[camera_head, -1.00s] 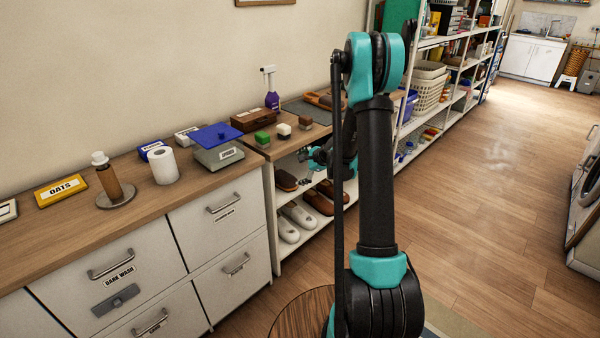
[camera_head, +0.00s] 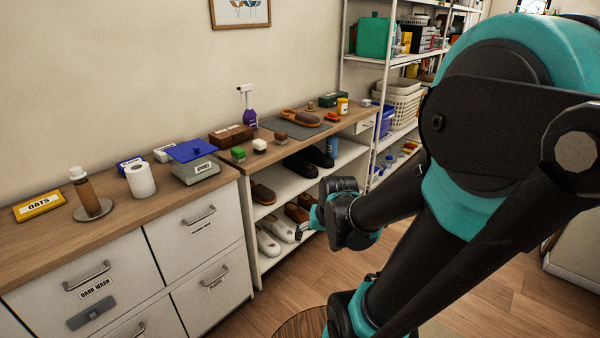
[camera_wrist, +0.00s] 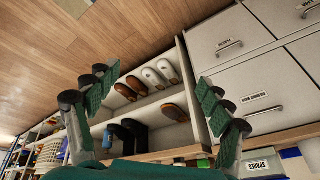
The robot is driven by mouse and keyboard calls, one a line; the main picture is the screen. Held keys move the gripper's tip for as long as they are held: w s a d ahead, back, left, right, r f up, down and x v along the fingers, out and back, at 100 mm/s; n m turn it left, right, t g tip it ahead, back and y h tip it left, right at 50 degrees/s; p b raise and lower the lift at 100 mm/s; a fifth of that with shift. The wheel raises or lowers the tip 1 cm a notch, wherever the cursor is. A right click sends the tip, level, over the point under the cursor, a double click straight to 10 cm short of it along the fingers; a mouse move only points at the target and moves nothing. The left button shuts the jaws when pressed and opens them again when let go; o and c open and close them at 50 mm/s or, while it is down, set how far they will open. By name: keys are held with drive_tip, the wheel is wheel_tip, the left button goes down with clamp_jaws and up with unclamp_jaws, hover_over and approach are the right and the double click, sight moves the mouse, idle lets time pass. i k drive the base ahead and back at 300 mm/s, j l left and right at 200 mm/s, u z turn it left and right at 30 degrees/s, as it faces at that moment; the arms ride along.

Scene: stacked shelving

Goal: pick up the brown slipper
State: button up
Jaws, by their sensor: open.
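One brown slipper (camera_head: 300,117) lies on a grey mat on the counter in the head view. Another brown slipper (camera_head: 262,194) stands alone at the left of the upper shelf below; it also shows in the wrist view (camera_wrist: 175,112). A brown pair (camera_head: 297,212) sits on the lower shelf beside a white pair (camera_head: 268,243), also in the wrist view (camera_wrist: 130,88). My gripper (camera_wrist: 157,80) is open and empty, its two fingers spread in front of the shelves. In the head view the wrist hides part of the lower shelf.
A brown box (camera_head: 231,136), small blocks and a purple spray bottle (camera_head: 249,110) are on the counter. White drawers (camera_head: 197,225) adjoin at left, tall shelving (camera_head: 357,80) at right.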

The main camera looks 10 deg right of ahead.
sight(302, 118)
drive_tip(key=i+l, duration=0.25)
drive_tip(key=i, duration=0.2)
drive_tip(key=i+l, duration=0.25)
drive_tip(key=i, duration=0.25)
drive_tip(key=i+l, duration=0.3)
drive_tip(key=i, duration=0.15)
